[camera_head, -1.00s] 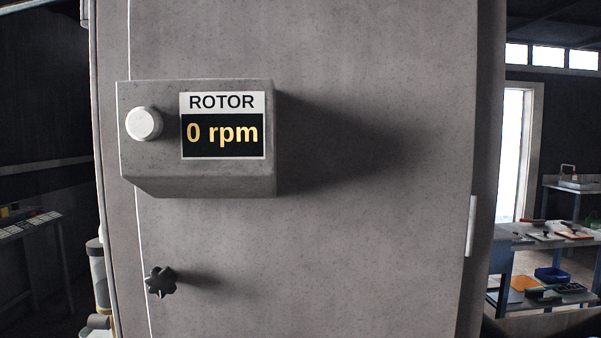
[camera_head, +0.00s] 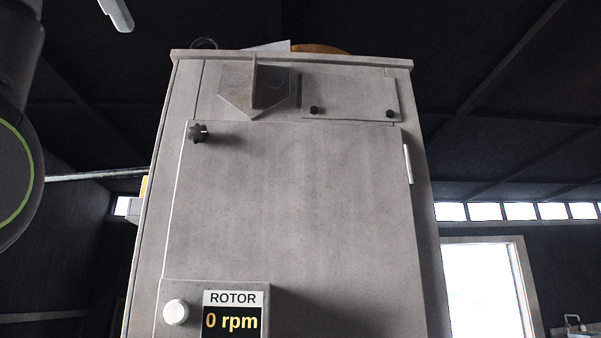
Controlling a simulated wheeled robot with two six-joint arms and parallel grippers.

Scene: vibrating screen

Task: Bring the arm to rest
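Part of my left arm (camera_head: 18,130), a dark rounded link with a green ring, shows at the left edge of the head view. Neither gripper is in view. The tall grey machine cabinet (camera_head: 300,210) stands in front of me. Its rotor box (camera_head: 185,292) at the bottom reads "0 rpm" on the display (camera_head: 231,320). A white round knob (camera_head: 176,312) sits left of the display.
The cabinet's door has a dark star knob (camera_head: 198,133) at its top left. Above it are an angled chute (camera_head: 255,88) and a small panel (camera_head: 350,98) with two dark knobs. A bright doorway (camera_head: 487,290) is at right.

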